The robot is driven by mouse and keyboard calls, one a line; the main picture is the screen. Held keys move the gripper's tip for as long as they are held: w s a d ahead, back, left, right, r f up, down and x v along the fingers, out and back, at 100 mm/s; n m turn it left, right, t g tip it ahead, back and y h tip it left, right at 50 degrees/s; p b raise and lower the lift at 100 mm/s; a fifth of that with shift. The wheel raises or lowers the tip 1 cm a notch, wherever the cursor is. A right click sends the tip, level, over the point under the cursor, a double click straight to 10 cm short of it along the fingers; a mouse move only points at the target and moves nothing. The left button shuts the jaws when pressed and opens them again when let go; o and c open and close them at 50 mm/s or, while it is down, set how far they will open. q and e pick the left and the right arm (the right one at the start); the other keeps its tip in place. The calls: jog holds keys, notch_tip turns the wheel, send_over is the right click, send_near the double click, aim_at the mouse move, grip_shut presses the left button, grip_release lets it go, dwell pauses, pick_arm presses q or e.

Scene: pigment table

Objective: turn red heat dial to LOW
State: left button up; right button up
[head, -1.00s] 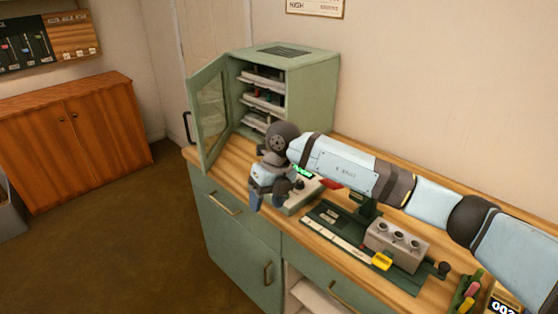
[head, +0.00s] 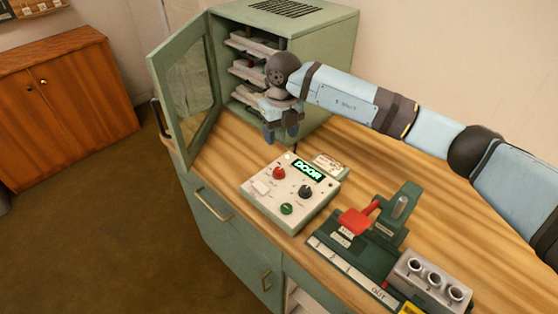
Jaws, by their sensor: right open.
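The red heat dial (head: 278,173) sits on the white control box (head: 262,209) on the wooden counter. A dark dial (head: 306,191) and a green knob (head: 286,209) are on the same panel. Any LOW mark is too small to read. My right gripper (head: 282,132) is open and empty, pointing down above the counter, behind the box and in front of the cabinet. It is apart from the red dial. My left gripper is not in view.
The green cabinet (head: 335,62) has its glass door (head: 190,95) swung open to the left, with trays inside. A dark green fixture with a red lever (head: 357,220) and a grey block with holes (head: 430,279) stand right of the box. Bare counter lies behind them.

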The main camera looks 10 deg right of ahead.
aim_at(279, 170)
jog(key=f, duration=1.2)
jog(key=shift+s+a+p, duration=0.1)
jog(key=shift+a+p, duration=0.1)
jog(key=shift+p, duration=0.2)
jog(key=c, duration=0.9)
